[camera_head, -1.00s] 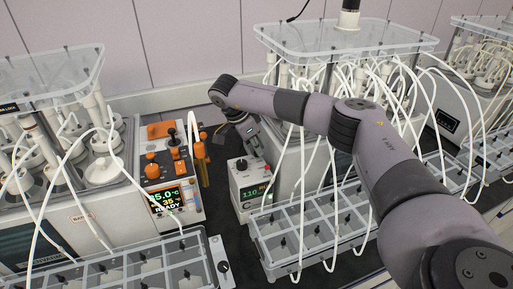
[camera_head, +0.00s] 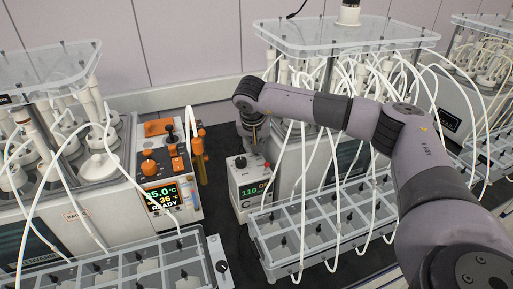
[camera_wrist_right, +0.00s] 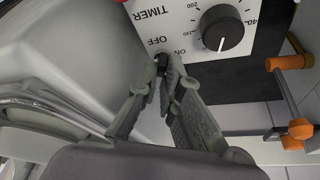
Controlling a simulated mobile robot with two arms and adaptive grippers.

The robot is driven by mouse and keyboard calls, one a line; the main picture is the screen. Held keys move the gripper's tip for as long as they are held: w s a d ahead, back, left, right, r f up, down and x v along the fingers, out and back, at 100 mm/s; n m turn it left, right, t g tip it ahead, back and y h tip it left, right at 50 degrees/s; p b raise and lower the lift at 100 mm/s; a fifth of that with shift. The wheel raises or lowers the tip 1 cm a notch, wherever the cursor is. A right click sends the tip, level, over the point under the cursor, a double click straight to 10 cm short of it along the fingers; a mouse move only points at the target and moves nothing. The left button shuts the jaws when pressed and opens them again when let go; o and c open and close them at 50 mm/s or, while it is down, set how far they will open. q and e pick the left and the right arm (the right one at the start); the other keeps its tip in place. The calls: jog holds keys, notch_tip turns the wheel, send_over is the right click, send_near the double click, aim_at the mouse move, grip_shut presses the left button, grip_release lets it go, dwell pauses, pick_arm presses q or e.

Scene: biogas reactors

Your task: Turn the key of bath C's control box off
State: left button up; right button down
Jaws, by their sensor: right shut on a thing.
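A small white control box (camera_head: 247,202) with a lit green display stands between two baths in the head view. In the right wrist view its white panel (camera_wrist_right: 180,14) shows upside-down lettering reading TIMER, OFF and ON, and a black dial (camera_wrist_right: 223,29). My right gripper (camera_wrist_right: 163,66) is shut at the panel beside the OFF and ON marks, with its fingertips on a small dark key (camera_wrist_right: 163,60). The key is mostly hidden by the fingers, so its turn angle cannot be told. In the head view the right gripper (camera_head: 262,160) is over the top right of the box. My left gripper is out of view.
An orange-knobbed bath panel (camera_head: 170,175) is to the left of the box. A clear-lidded bath (camera_head: 345,38) with many white tubes is to the right, with a grey compartment tray (camera_head: 285,245) in front. The dark bench strip (camera_head: 222,165) beside the box is narrow.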

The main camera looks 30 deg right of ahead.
jog(key=n+y, duration=0.1)
jog(key=n, duration=0.2)
jog(key=n+t+y+b, duration=0.1)
jog(key=n, duration=0.1)
jog(key=shift+n, duration=0.4)
dwell(0.4)
jog(key=c, duration=1.8)
grip_release()
jog(key=shift+o, duration=0.2)
jog(key=d+v, duration=0.1)
jog(key=v, duration=1.1)
jog(key=shift+a, duration=0.35)
jog(key=shift+s, duration=0.1)
